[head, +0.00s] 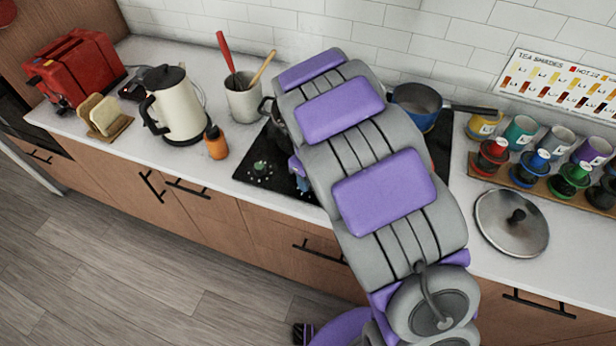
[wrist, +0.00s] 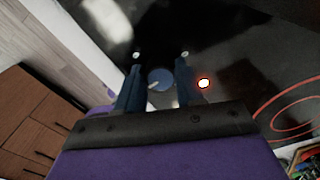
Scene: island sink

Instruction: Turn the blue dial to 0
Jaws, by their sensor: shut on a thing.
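The blue dial (wrist: 161,79) is a small round knob on the black cooktop, seen in the wrist view, with a pale pointer mark toward its lower left. My gripper (wrist: 160,68) has one dark blue finger on each side of it and is shut on it. I cannot read any numbers around the dial. In the head view my arm covers the dial; only a bit of my gripper (head: 299,172) shows at the left edge of the arm, over the cooktop (head: 250,168).
A small light with an orange-red ring (wrist: 204,83) glows right of the dial. An orange bottle (head: 216,143) and white kettle (head: 177,105) stand left of the cooktop. A blue pan (head: 418,100) stands behind my arm; a pot lid (head: 495,222) lies to the right.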

